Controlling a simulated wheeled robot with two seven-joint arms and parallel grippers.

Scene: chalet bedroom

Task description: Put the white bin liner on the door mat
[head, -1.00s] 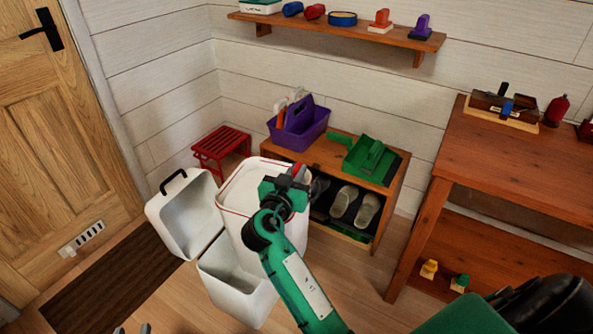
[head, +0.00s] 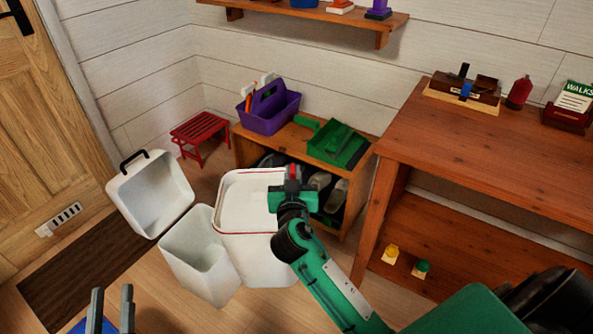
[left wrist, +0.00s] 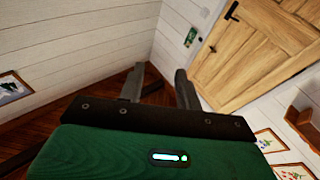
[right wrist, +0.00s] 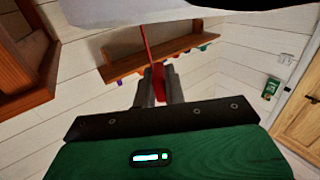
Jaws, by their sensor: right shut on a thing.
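The white bin liner (head: 252,222), a white tub with a thin red line around its rim, is beside and partly in front of the open white bin (head: 200,262). My right gripper (head: 292,180) is shut on the liner at its far right rim. In the right wrist view a red strip (right wrist: 157,80) lies between the fingers, with the white liner (right wrist: 210,14) above. I cannot tell whether the liner's base touches the floor. The dark brown door mat (head: 85,268) lies by the door at the left. My left gripper (head: 111,308) is open and empty at the lower left.
The bin's lid (head: 150,195) stands open toward the mat. A low shoe cabinet (head: 247,152) with a purple caddy (head: 268,107) and a green dustpan (head: 339,144) is behind the liner. A wooden table (head: 470,150) is at the right. A red stool (head: 200,133) stands in the corner.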

